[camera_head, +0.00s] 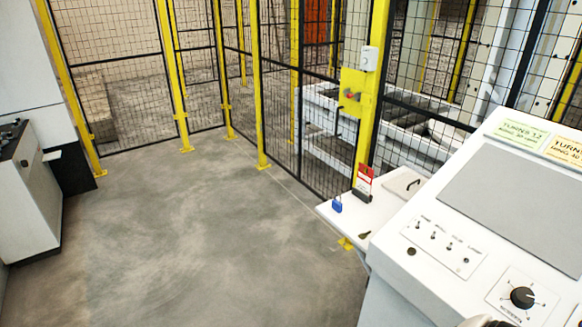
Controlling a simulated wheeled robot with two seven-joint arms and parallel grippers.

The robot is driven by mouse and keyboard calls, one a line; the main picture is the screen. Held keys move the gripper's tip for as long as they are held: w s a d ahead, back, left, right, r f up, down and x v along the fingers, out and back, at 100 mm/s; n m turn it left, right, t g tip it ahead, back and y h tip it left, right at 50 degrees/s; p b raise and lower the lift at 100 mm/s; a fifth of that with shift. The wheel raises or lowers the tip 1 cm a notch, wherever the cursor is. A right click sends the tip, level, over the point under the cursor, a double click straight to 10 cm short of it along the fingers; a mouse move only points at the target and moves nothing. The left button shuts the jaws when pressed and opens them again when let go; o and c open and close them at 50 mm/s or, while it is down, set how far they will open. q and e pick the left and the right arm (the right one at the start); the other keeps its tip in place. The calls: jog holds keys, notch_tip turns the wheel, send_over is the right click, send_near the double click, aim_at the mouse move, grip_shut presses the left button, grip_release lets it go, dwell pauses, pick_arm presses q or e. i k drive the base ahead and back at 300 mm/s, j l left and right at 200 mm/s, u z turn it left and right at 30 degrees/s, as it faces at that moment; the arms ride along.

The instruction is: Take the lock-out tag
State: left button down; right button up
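The lock-out tag (364,180), a red and white card, stands upright in a small dark holder (362,196) on a white shelf (347,221). A blue padlock (337,205) sits on the same shelf to the left of the tag. A small dark key-like item (364,235) lies near the shelf's front edge. Neither of my grippers shows clearly in the head view.
A white control console (440,246) with switches and a knob fills the right. Yellow posts and mesh fence (255,90) stand behind the shelf. A yellow switch box (352,92) is on a post. The grey floor (190,240) at left is clear.

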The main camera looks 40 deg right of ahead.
aim_at(364, 182)
jog(key=i+j+z, duration=0.15)
jog(key=i, duration=0.4)
jog(key=i+j+z, duration=0.15)
jog(key=i, duration=0.45)
